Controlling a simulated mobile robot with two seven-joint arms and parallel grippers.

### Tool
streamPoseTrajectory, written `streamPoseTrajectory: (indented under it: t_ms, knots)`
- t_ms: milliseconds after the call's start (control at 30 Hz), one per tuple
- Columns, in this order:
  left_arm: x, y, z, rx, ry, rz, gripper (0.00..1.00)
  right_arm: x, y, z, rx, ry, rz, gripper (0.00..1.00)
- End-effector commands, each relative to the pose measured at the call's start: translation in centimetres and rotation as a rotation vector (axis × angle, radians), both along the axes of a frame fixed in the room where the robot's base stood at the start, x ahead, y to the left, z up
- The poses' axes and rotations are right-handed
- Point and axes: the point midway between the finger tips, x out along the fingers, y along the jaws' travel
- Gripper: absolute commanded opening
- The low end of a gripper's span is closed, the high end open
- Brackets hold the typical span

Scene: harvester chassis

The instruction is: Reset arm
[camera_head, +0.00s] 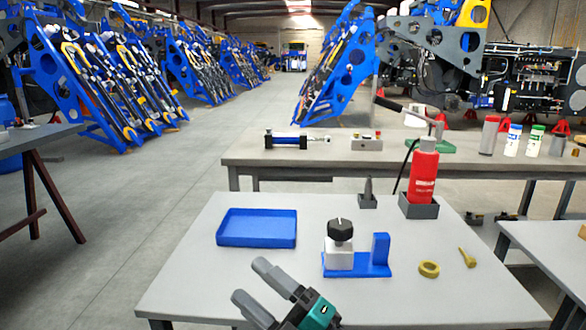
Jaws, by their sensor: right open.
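My right gripper (250,281) reaches in from the bottom of the head view, over the front part of the near grey table (210,280). Its two grey fingers point up and left, stand apart, and hold nothing. The blue tray (257,228) lies beyond the fingertips and looks empty. A pale block with a black knob (340,230) stands on a blue fixture (372,268), right of and beyond the fingers. I do not see my left gripper.
A yellow ring (428,269) and a small yellow part (467,257) lie at the table's right. A red bottle (423,172) stands in a grey holder (418,208) at the back, beside a small pointed tool (368,190). Another bench (260,165) stands behind.

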Motion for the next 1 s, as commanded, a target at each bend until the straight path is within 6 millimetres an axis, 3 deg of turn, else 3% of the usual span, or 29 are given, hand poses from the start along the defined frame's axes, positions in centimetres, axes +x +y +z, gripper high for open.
streamPoseTrajectory:
  t_ms: [133,267,400,667,733,1000]
  knots:
    - [0.0,0.0,0.0,0.0,0.0,0.0,0.83,0.5,-5.8,-5.8,0.186,0.428,-0.189,0.64]
    - [0.0,0.0,0.0,0.0,0.0,0.0,0.83,-1.1,-10.7,-11.9,0.328,0.782,-0.342,0.64]
    - [0.0,0.0,0.0,0.0,0.0,0.0,0.83,-4.6,-14.9,-17.8,0.446,1.1,-0.478,0.64]
    - [0.0,0.0,0.0,0.0,0.0,0.0,0.83,-13.1,-20.0,-25.2,0.597,1.549,-0.674,0.64]
    - [-0.1,0.3,1.8,0.005,0.002,0.005,0.83,-13.3,-20.3,-23.5,0.605,1.561,-0.685,0.64]
    - [-0.8,1.6,5.9,0.03,0.004,0.028,0.83,-13.8,-21.6,-19.4,0.597,1.541,-0.72,0.64]
